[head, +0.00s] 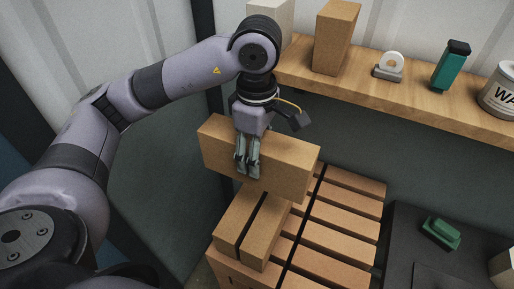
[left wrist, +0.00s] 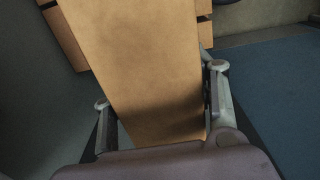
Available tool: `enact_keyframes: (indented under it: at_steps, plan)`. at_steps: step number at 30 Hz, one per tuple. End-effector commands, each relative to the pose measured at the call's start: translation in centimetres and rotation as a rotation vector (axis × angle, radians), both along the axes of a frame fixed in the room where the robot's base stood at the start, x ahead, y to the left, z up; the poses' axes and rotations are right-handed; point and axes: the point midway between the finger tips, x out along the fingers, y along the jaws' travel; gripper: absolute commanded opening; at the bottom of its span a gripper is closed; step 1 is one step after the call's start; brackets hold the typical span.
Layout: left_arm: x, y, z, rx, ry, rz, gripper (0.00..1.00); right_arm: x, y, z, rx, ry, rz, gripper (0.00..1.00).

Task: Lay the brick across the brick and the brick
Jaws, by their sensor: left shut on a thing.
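A long tan brick (head: 284,166) is gripped by my left gripper (head: 247,174), which is shut on it near its middle. The same brick (left wrist: 140,60) fills the middle of the left wrist view between the two fingers (left wrist: 157,106). Below it in the head view, two tan bricks lie side by side on the slatted wooden stand, a left brick (head: 238,217) and a right brick (head: 266,232), with a narrow dark gap between them. The held brick hides their far ends. I cannot tell whether it touches them. My right gripper is not in view.
The slatted stand (head: 335,237) extends right of the two bricks. A wooden shelf (head: 420,105) behind holds an upright tan block (head: 336,36), a white round item (head: 390,66), a green bottle (head: 450,68) and a can (head: 497,92). A green object (head: 440,233) lies on a dark surface at right.

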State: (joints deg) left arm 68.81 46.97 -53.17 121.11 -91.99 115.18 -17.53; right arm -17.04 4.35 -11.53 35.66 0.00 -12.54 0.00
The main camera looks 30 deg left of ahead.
Motion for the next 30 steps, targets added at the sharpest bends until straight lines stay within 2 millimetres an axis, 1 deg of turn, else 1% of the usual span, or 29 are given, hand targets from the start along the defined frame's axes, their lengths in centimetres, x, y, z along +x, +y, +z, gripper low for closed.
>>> enact_keyframes:
  at_steps: [1, 5, 9, 15, 18, 23, 30]
  plan:
    - [-0.1, -0.1, -0.9, -0.003, 0.002, -0.001, 0.00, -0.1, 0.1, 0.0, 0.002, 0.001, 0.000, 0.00]
    - [-0.1, -0.1, -3.4, -0.004, 0.002, -0.003, 0.00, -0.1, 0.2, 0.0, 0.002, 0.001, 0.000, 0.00]
    - [-0.2, 0.0, -6.3, -0.001, 0.004, -0.002, 0.00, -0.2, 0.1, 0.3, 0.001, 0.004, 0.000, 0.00]
    - [-0.1, 0.0, -9.7, -0.001, -0.002, -0.001, 0.00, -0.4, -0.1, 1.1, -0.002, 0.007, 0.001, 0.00]
    - [0.0, 0.0, -10.7, -0.002, -0.003, -0.001, 0.00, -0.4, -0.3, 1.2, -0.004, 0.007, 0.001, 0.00]
    - [0.0, 0.0, -11.6, -0.001, -0.004, -0.002, 0.00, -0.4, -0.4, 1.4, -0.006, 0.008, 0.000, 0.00]
    - [0.0, 0.0, -14.4, -0.001, -0.002, -0.002, 0.00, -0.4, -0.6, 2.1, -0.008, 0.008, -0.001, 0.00]
